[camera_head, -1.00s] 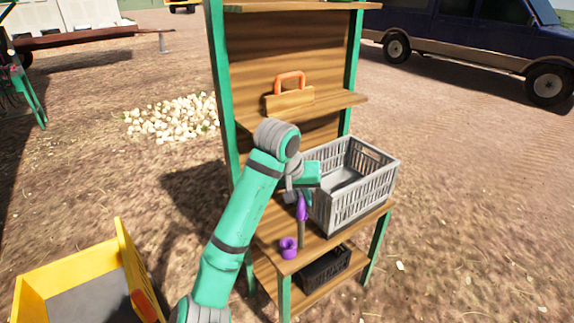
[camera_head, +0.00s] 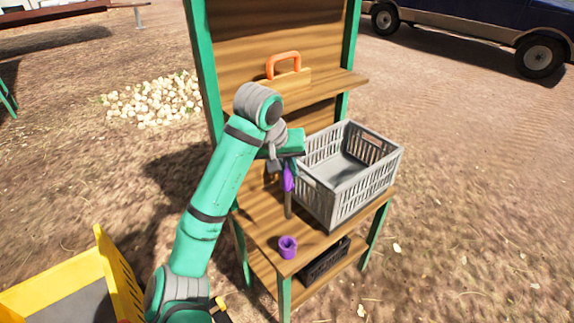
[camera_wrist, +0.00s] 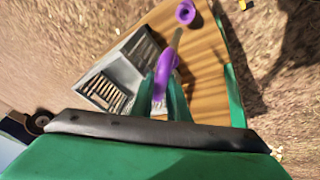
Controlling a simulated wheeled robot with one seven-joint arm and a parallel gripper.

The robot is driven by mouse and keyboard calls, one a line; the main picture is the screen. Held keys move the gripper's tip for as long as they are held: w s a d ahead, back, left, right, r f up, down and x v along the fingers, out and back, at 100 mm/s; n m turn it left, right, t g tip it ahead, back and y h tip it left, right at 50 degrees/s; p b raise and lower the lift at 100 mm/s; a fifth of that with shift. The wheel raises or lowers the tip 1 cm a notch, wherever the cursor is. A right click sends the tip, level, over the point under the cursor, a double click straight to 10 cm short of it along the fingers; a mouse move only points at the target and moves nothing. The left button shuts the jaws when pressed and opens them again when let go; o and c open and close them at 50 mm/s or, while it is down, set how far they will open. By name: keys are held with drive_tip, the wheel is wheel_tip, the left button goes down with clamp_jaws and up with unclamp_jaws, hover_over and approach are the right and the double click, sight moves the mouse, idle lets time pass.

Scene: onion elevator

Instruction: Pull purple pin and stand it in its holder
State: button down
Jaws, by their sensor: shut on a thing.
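The purple pin (camera_head: 288,180) has a purple handle and a grey shaft that points down. My gripper (camera_head: 290,166) is shut on the purple handle and holds the pin roughly upright above the wooden shelf, left of the grey crate. In the wrist view, the fingers (camera_wrist: 163,98) close around the purple handle of the pin (camera_wrist: 162,68), and its shaft extends toward the holder. The purple holder (camera_head: 288,247), a small cup, stands at the shelf's front corner, apart from the pin. It also shows in the wrist view (camera_wrist: 185,12). Its opening looks empty.
A grey slatted crate (camera_head: 368,203) stands on the wooden shelf (camera_head: 320,242) just right of the pin. A higher shelf holds an orange-handled wooden tool (camera_head: 290,82). A black crate (camera_head: 325,262) sits below. A yellow container (camera_head: 112,265) is at lower left.

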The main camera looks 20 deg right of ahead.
sight(286, 213)
drive_tip(key=shift+f, duration=9.3)
drive_tip(key=c, duration=1.6)
unclamp_jaws()
drive_tip(key=shift+c, duration=0.2)
drive_tip(key=shift+f, duration=0.1)
drive_tip(key=v, duration=1.1)
